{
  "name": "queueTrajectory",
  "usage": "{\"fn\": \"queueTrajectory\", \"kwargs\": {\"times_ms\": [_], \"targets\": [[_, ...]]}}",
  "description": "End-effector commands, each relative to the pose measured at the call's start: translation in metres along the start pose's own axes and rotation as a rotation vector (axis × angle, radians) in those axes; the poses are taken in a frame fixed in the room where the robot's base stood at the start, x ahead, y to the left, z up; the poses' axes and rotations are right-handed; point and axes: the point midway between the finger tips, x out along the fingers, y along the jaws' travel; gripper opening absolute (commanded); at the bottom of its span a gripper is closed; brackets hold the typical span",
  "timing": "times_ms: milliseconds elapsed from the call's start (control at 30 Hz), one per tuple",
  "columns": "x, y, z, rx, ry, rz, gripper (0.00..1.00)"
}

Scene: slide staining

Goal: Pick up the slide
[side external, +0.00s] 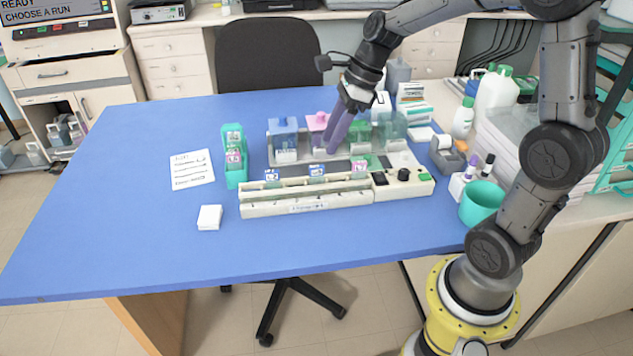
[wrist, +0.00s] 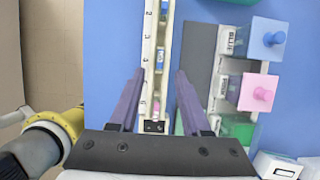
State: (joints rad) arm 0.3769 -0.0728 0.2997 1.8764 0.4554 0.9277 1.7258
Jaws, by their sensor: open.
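Several labelled slides stand in the long white rack on the blue table: one with a blue label (side external: 272,176), another blue-labelled one (side external: 317,170) and a pink-labelled one (side external: 359,167). In the wrist view, a blue-labelled slide (wrist: 160,58) and the pink-labelled slide (wrist: 156,107) show in the rack strip. Which slide the task means cannot be told. My gripper (side external: 333,143) has purple fingers pointing down, near the pink-lidded jar and behind the rack. In the wrist view my gripper (wrist: 160,72) is open and empty, its fingers on either side of the rack strip.
Jars with blue (side external: 284,125), pink (side external: 317,120) and green lids stand behind the rack (side external: 305,208). A teal holder (side external: 235,172) with slides, a paper sheet (side external: 192,170) and a white block (side external: 209,217) are left. A teal cup (side external: 481,203) is right. The front-left table is clear.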

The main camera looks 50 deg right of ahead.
Motion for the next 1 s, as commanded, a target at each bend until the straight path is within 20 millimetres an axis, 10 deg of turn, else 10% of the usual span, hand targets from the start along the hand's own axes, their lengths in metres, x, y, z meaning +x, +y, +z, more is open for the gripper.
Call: {"fn": "queueTrajectory", "kwargs": {"times_ms": [700,1000], "targets": [[0.083,0.0,-0.001,-0.003,0.002,0.002,0.47],[0.088,-0.001,-0.001,-0.003,0.001,0.0,0.47]]}}
